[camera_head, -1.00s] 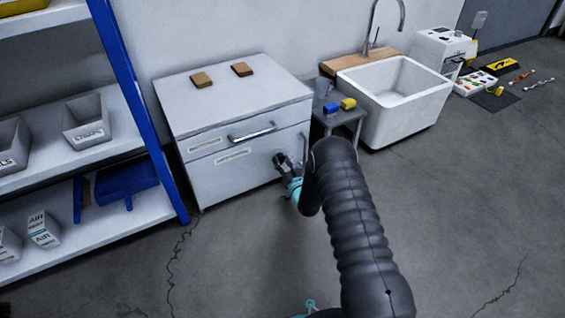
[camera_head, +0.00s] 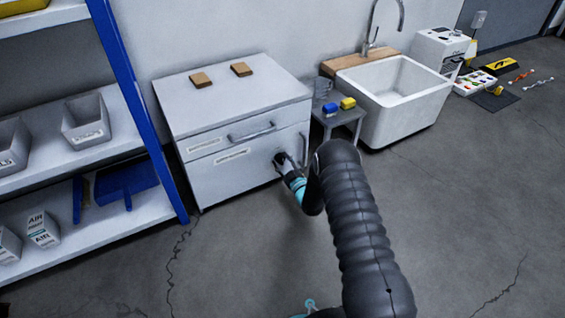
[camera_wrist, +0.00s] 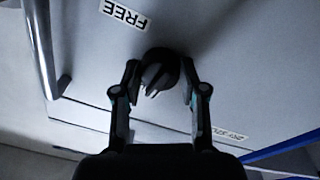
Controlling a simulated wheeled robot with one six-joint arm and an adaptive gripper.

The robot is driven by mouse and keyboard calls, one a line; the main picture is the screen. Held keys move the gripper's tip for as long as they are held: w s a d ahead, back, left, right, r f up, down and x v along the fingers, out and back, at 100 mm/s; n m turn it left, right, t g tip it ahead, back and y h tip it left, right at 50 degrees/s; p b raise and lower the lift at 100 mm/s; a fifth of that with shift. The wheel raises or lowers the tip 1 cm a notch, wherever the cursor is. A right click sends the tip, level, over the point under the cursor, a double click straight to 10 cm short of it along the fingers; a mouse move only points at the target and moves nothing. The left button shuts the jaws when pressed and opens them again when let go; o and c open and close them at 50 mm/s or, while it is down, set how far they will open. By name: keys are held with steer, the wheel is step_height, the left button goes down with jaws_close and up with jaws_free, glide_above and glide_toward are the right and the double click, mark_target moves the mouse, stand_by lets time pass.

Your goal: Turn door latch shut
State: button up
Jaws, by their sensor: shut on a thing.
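The door latch (camera_wrist: 158,76) is a dark round knob with a paler grey ridge, on the light grey cabinet door (camera_wrist: 215,60). In the wrist view my gripper (camera_wrist: 160,72) has one finger on each side of the knob and is shut on it. A label reading FREE (camera_wrist: 124,14) shows upside down near the knob. In the head view my gripper (camera_head: 281,160) is at the right part of the lower door front (camera_head: 230,182), which looks closed against the cabinet. The latch is mostly hidden there by my gripper.
A metal bar handle (camera_wrist: 40,50) runs beside the latch. The cabinet top (camera_head: 235,98) holds two brown blocks. A small side table (camera_head: 343,115) and white sink (camera_head: 400,95) stand to the right. A blue-post shelf (camera_head: 140,105) is at left. The floor in front is clear.

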steer(key=shift+d+n, duration=0.1)
steer(key=shift+n, duration=0.5)
steer(key=o, duration=1.1)
steer(key=shift+o, duration=0.2)
steer(key=v, duration=1.2)
